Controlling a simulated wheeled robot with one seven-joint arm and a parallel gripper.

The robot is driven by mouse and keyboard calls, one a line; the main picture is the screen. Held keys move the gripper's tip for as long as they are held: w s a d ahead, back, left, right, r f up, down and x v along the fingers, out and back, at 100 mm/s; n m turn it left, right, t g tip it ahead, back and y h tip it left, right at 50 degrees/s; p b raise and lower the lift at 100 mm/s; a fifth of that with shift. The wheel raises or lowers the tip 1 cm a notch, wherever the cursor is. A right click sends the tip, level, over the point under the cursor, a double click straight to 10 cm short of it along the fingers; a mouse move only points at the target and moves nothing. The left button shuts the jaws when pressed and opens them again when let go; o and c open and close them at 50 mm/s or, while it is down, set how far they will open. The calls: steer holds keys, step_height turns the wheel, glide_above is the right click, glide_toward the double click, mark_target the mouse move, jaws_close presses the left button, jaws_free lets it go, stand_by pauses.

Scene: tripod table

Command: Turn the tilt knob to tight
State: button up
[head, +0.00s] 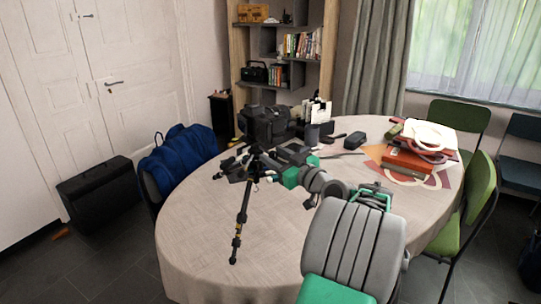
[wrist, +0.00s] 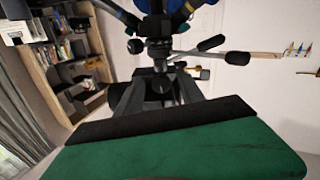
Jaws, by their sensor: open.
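The black tripod (head: 243,215) stands on the round table with a dark camera (head: 266,123) on top. My gripper (head: 276,170) reaches in from the right, at the tripod head just below the camera. In the wrist view the picture is upside down, and a green, black-edged part of my gripper (wrist: 180,140) fills the bottom. Beyond it is the tripod head (wrist: 160,55), with a black-gripped lever (wrist: 237,58), another dark grip (wrist: 212,43) and a small knob (wrist: 135,46). I cannot tell which is the tilt knob, nor any tight mark. My gripper is open, with nothing seen held.
Books and papers (head: 408,160) are stacked at the table's right. A dark cup (head: 312,134) and a small black item (head: 355,138) stand behind my arm. The table's (head: 200,240) front is clear.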

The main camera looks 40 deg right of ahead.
steer(key=shift+w, duration=0.45)
steer(key=shift+c, duration=0.2)
jaws_close()
steer(key=shift+a, duration=0.25)
steer(key=shift+d, duration=0.15)
